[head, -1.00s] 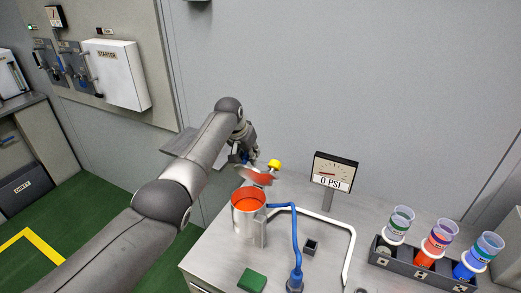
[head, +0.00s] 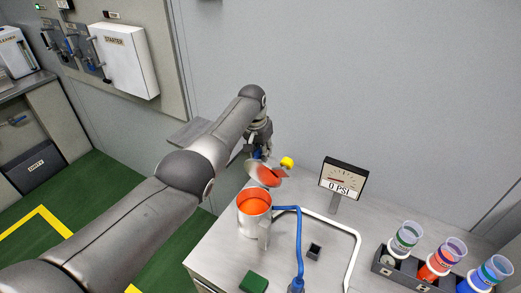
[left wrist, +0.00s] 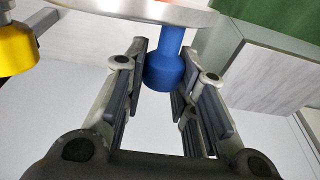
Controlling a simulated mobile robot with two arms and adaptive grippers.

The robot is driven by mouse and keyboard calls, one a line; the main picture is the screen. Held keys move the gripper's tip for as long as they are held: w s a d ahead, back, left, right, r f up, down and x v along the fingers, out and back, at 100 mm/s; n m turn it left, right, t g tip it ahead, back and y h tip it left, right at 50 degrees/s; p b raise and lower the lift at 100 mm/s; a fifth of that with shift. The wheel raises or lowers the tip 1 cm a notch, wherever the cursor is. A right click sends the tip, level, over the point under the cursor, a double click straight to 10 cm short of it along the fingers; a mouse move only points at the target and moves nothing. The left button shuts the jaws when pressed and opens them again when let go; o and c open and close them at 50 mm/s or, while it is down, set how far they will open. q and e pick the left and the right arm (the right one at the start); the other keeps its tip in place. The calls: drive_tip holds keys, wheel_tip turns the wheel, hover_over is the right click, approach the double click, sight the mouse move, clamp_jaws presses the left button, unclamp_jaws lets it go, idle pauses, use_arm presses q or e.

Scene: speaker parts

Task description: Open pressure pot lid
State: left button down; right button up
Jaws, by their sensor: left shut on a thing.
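The pressure pot (head: 254,226) is a metal cylinder with an orange inside, standing on the grey bench with its top uncovered. Its round lid (head: 264,174) is tilted up behind the pot's rim, with its orange underside facing forward. A yellow knob (head: 287,163) shows beside the lid and also in the left wrist view (left wrist: 16,48). My left gripper (head: 258,153) is behind the lid, its fingers shut on the lid's blue handle (left wrist: 165,72). The lid's metal edge (left wrist: 120,12) runs along the top of the left wrist view. My right gripper is not in view.
A blue hose (head: 298,245) and a white pipe (head: 345,236) run right of the pot. A gauge reading 0 PSI (head: 343,178) stands behind. A dark rack (head: 410,270) with several cups is at right. A green block (head: 253,284) lies in front.

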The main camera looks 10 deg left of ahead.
use_arm(q)
drive_tip(key=shift+w+d, duration=0.1)
drive_tip(key=c, duration=1.2)
unclamp_jaws()
drive_tip(key=shift+o, duration=0.3)
drive_tip(key=shift+w+f, duration=0.1)
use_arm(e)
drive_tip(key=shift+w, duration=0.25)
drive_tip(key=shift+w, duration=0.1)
use_arm(q)
drive_tip(key=v, duration=1.2)
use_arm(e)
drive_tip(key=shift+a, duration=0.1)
